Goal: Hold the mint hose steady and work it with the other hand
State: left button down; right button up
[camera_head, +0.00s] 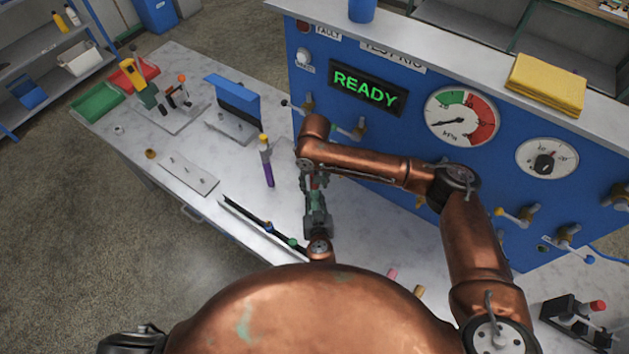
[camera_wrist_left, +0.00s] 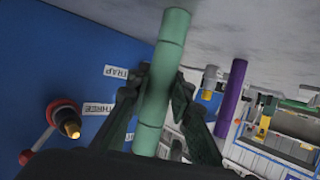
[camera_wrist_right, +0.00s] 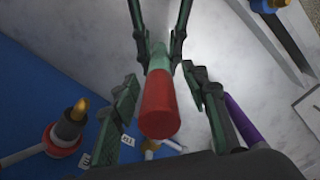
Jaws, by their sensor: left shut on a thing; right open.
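The mint hose (camera_wrist_left: 172,45) runs between the fingers of my left gripper (camera_wrist_left: 160,85), which is shut on it. In the right wrist view the mint hose (camera_wrist_right: 158,60) ends in a red tip (camera_wrist_right: 160,105). My right gripper (camera_wrist_right: 163,90) is open, with one finger on each side of the red tip and gaps on both sides. The left gripper's fingers show beyond it, gripping the mint part. In the head view my right gripper (camera_head: 309,175) is just above my left gripper (camera_head: 317,205), and the hose between them is mostly hidden.
A purple hose (camera_head: 267,170) with a yellow top stands to the left. The blue panel (camera_head: 400,140) with valves and gauges rises close on the right. A brass valve with a red collar (camera_wrist_right: 62,135) juts out near the hose. A black strip (camera_head: 262,222) lies along the bench edge.

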grip_shut()
grip_release()
dwell(0.4)
